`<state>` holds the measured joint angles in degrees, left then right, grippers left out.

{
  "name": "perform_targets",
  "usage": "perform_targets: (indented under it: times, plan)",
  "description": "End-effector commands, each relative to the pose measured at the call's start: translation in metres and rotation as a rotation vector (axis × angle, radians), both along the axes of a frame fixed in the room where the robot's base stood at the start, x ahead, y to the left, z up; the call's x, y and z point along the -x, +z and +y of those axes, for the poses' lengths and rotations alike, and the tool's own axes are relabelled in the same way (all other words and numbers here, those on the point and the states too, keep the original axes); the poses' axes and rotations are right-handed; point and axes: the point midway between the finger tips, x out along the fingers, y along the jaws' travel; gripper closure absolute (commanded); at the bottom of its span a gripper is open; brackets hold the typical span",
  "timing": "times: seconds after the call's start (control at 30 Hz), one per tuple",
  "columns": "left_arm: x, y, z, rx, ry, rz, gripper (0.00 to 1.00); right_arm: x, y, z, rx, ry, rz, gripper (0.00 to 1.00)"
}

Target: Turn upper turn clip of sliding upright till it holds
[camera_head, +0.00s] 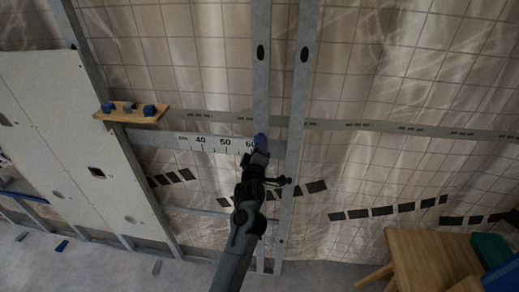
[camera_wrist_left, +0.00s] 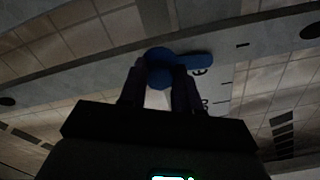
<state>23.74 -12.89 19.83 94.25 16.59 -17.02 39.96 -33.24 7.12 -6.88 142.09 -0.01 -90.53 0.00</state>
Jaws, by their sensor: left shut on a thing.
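The blue upper turn clip (camera_head: 261,140) sits on a grey metal upright (camera_head: 262,80), where the numbered scale rail (camera_head: 212,143) meets it near the 60 mark. In the left wrist view the clip (camera_wrist_left: 195,60) shows a round head with a short lever pointing right. My left gripper (camera_head: 259,154) is at the clip, and its two dark fingers (camera_wrist_left: 157,88) are shut on the clip's round part. The fingers hide part of the clip. My right gripper is not in view.
A second upright (camera_head: 299,100) stands close on the right. A pale panel (camera_head: 65,140) leans at left. A wooden shelf (camera_head: 132,113) holds blue and grey blocks. A wooden table (camera_head: 432,262) stands at lower right. A grey horizontal rail (camera_head: 390,128) crosses behind.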

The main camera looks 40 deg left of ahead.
Motion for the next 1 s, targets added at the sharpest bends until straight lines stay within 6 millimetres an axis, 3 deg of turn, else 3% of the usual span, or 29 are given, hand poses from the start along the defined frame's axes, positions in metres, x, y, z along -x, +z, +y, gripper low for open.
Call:
perform_targets:
  times: [0.1,0.13,0.3,0.77,1.0]
  plan:
    - [0.0,0.002,0.001,-0.002,0.002,-0.003,0.98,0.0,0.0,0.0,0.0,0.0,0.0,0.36]
    - [0.0,0.002,0.001,-0.002,0.002,-0.003,0.65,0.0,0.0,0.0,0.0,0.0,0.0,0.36]
    - [0.0,0.001,0.0,-0.002,0.001,-0.001,0.42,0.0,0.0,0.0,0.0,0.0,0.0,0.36]
    - [0.0,0.001,0.0,-0.02,0.001,0.011,0.42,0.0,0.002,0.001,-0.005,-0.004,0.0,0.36]
    - [0.001,0.002,0.001,-0.192,0.0,0.114,0.42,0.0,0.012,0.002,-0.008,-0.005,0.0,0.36]
